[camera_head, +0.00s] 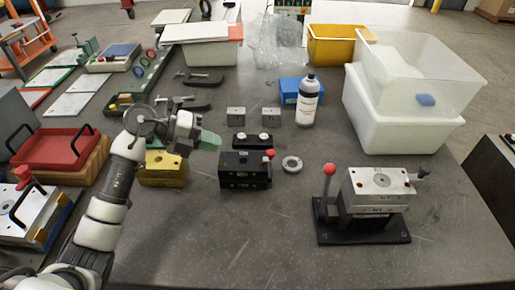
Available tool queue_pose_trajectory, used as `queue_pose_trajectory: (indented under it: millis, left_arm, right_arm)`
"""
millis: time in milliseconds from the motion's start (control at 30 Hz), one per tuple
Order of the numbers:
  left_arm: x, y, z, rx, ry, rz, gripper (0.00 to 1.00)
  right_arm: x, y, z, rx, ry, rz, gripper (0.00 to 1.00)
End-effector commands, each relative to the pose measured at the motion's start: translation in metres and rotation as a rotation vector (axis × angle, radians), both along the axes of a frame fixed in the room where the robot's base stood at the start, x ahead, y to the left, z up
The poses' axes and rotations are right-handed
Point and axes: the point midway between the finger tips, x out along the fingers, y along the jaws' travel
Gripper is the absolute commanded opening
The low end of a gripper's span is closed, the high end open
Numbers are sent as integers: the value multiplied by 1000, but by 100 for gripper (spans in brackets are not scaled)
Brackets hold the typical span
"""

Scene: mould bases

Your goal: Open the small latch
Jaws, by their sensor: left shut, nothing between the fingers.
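My left gripper (207,140) comes in from the left and is shut and empty, its greenish fingertips pointing right, above the table near a yellow block (163,169). To its right stands a black block (240,178) with a small red-tipped part (269,155) at its top right corner. Further right, a silver mould base (377,187) sits on a black plate (362,233) with an upright red-ball lever (329,181) at its left and a dark knob (424,172) at its right. I cannot tell which part is the small latch. My right gripper is not in view.
A metal ring (292,164) lies between the black block and the lever. Behind are two small grey blocks (237,116), a white bottle (308,101) and a blue box (290,87). A large white bin (390,118) stands back right. The table's front middle is clear.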

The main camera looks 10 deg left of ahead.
Motion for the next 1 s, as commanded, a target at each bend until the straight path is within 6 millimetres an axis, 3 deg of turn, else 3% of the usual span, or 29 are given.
queue_pose_trajectory:
  millis: [200, 500, 700, 1000]
  left_arm:
    - [14, -40, -18, -6, 4, -2, 0]
    - [31, -88, -38, -3, 2, -3, 0]
    - [37, -102, -44, -1, -1, 0, 0]
    - [38, -103, -45, 0, -1, 0, 0]
  right_arm:
    - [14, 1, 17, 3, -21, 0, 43]
    - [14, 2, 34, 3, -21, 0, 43]
    - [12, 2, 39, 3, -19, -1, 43]
    - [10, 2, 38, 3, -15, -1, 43]
